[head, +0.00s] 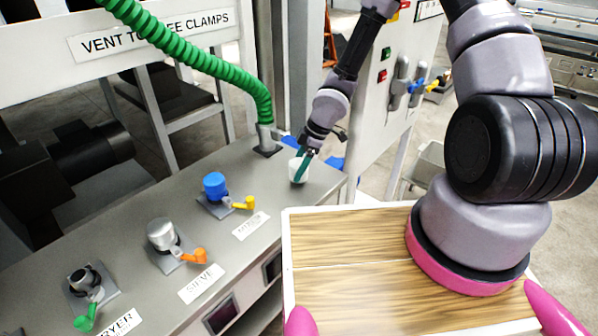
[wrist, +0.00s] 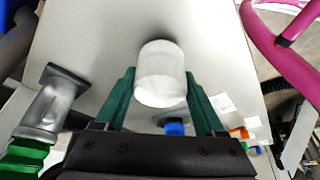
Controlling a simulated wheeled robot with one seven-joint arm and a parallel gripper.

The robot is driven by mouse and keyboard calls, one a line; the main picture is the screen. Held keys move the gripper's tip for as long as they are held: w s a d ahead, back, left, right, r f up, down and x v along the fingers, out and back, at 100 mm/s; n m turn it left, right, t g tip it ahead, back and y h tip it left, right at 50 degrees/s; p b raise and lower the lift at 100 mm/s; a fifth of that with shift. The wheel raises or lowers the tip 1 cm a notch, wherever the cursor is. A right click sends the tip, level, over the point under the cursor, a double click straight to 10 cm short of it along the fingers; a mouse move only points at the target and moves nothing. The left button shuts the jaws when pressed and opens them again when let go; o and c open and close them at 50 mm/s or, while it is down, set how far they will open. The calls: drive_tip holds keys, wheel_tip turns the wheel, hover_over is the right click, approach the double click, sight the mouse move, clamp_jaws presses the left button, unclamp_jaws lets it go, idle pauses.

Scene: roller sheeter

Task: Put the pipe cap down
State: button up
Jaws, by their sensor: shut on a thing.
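The pipe cap (head: 297,171) is a white cylinder at the right end of the grey bench in the head view. My gripper (head: 302,164) reaches down from above with its green fingers on the cap. In the wrist view the white cap (wrist: 160,72) sits between the two green fingers, and my gripper (wrist: 160,85) is shut on it. The cap is over the grey bench top (wrist: 95,45). I cannot tell whether its underside touches the bench. The fingers hide part of its side in the head view.
A metal pipe end (head: 265,138) with a green hose (head: 205,62) stands left of my gripper. Along the bench are a blue cap (head: 214,186) with a yellow lever, a silver cap (head: 162,233) with an orange lever, and the dryer port (head: 85,280) with a green lever.

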drive_tip(key=shift+f, duration=0.95)
drive_tip(key=shift+f, duration=0.1)
drive_tip(key=o, duration=1.4)
drive_tip(key=shift+c, duration=0.2)
